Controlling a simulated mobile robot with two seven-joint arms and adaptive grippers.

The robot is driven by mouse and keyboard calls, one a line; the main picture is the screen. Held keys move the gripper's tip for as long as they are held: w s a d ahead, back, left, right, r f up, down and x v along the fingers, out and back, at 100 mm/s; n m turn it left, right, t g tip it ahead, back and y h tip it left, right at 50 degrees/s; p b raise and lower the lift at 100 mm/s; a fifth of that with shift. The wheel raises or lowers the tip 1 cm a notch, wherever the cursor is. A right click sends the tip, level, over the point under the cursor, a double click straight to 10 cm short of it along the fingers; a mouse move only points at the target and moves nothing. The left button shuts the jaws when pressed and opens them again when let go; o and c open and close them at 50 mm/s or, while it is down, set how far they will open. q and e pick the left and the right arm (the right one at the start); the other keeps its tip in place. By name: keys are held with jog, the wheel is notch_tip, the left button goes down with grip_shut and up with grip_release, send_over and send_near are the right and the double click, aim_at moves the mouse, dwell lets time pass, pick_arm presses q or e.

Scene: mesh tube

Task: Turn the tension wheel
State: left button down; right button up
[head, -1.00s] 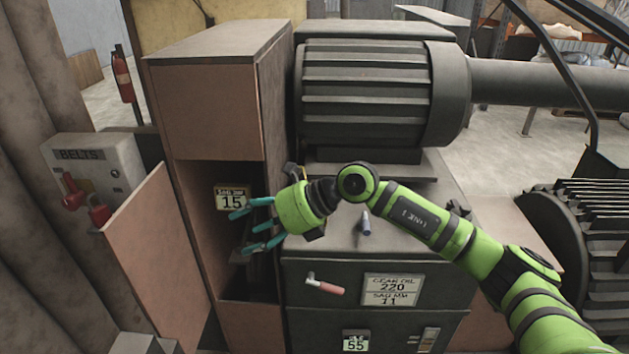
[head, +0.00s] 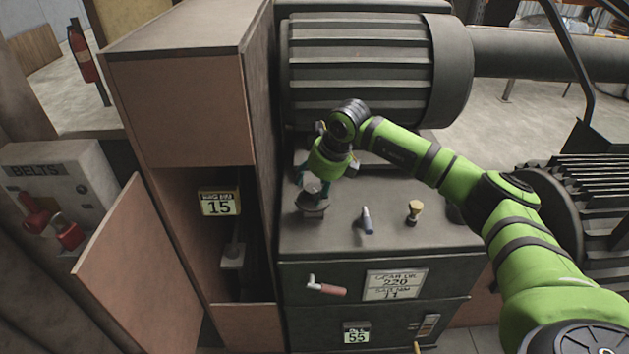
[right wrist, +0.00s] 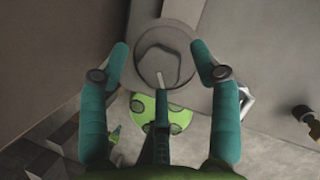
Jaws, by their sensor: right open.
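A round grey wheel-like knob (head: 312,203), which looks like the tension wheel, stands on top of the grey cabinet beneath the motor. My right gripper (head: 314,188) is just above and around it, pointing down, with its teal fingers apart. In the right wrist view the grey wheel (right wrist: 166,48) lies between the fingertips of my right gripper (right wrist: 160,56). One finger is on each side, and gaps show, so it is not gripped. My left gripper is not in view.
The open belt compartment with the sag sign reading 15 (head: 219,203) is to the left, its tall panel close to the gripper. The ribbed motor (head: 360,70) is behind.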

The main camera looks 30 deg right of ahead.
jog(key=shift+s, duration=0.1)
jog(key=c, duration=1.1)
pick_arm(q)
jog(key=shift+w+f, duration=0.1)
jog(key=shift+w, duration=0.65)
